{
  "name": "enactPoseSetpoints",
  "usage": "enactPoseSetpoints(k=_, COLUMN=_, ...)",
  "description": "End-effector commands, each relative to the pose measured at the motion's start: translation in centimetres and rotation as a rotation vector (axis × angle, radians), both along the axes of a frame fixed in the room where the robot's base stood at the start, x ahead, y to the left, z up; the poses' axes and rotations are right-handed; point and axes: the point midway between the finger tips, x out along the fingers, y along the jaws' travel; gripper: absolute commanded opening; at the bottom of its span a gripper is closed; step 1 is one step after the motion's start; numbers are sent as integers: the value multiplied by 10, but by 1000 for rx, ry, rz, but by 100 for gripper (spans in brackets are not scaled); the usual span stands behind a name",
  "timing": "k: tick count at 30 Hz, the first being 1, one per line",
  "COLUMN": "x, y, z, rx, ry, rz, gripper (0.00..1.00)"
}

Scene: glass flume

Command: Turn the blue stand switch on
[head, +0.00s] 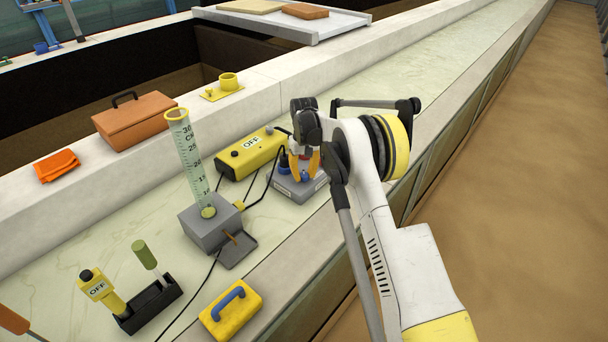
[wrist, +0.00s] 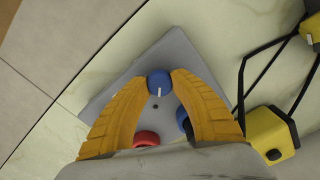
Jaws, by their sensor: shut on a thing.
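The blue switch (wrist: 159,80) is a small round knob with a white pointer line. It sits on a grey stand (wrist: 172,52), near one corner of its top. In the wrist view the white line points toward the bottom of the picture. My gripper (wrist: 159,82) has its two orange fingers shut on the knob from both sides. In the head view my gripper (head: 306,177) reaches down over the grey stand (head: 292,190), and the fingers partly hide the knob. A red knob (wrist: 146,138) and another dark blue part (wrist: 183,120) also stand on the base, partly hidden.
A yellow box marked OFF (head: 250,153) stands left of the stand, with black cables between. A graduated cylinder (head: 190,150) on a grey block, an orange toolbox (head: 135,122) and a yellow block with a blue handle (head: 231,309) are nearby. The pale bench is clear further back.

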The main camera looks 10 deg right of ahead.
Motion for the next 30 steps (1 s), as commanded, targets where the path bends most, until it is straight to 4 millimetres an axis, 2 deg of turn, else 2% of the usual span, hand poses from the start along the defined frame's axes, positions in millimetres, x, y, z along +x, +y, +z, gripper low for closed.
enactPoseSetpoints(k=18, x=0, y=0, z=0, rx=0, ry=-2, rz=-562, gripper=0)
enactPoseSetpoints(k=30, x=0, y=-1, z=0, rx=0, ry=-2, rz=-779, gripper=0)
